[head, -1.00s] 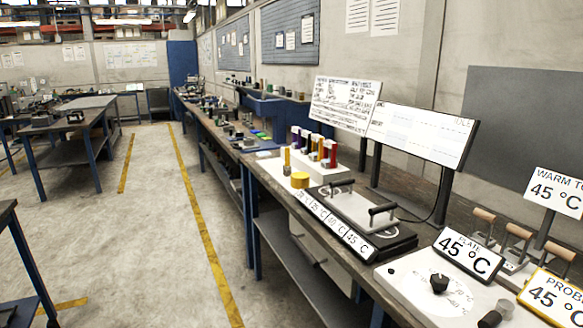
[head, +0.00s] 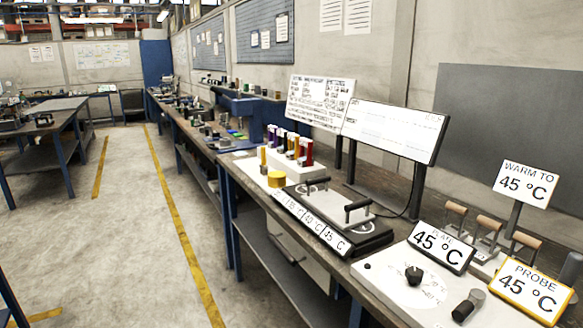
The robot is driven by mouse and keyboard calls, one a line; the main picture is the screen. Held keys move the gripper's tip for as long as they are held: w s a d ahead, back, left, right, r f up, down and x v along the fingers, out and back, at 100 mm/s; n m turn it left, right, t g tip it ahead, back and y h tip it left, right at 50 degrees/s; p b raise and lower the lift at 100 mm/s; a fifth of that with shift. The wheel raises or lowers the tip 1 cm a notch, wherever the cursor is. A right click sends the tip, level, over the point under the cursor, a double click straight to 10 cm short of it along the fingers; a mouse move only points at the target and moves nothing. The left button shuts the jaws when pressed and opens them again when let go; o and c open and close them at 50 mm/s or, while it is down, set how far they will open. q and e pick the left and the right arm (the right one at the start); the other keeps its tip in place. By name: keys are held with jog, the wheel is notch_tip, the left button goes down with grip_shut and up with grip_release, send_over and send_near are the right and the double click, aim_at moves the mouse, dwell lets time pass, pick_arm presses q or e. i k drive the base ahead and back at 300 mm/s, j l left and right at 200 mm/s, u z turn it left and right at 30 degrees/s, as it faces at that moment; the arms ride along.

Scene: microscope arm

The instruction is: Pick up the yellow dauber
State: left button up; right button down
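A slim yellow upright piece (head: 264,159) stands at the left end of a white rack (head: 283,167) on the workbench. A short, wide yellow cylinder (head: 277,180) sits in front of the rack. The rack holds several upright coloured daubers, among them a purple one (head: 271,133), an orange-yellow one (head: 297,144) and a red one (head: 306,152). They are small here, and I cannot tell for sure which yellow piece is the yellow dauber. Neither of my grippers is in view.
A plate device with black handles (head: 335,209) stands right of the rack. A white control panel with a black knob (head: 413,275) is nearer, beside signs reading 45 °C (head: 441,247). Wooden-handled levers (head: 488,224) stand behind. The floor aisle (head: 130,220) left of the bench is clear.

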aim_at(264, 166)
jog(key=i+j+z, duration=0.2)
jog(key=z, duration=0.2)
jog(key=i+j+z, duration=0.2)
jog(key=j+z, duration=0.2)
jog(key=i+j+z, duration=0.1)
jog(key=j+z, duration=0.25)
jog(key=i+j+z, duration=0.1)
jog(key=j+z, duration=0.3)
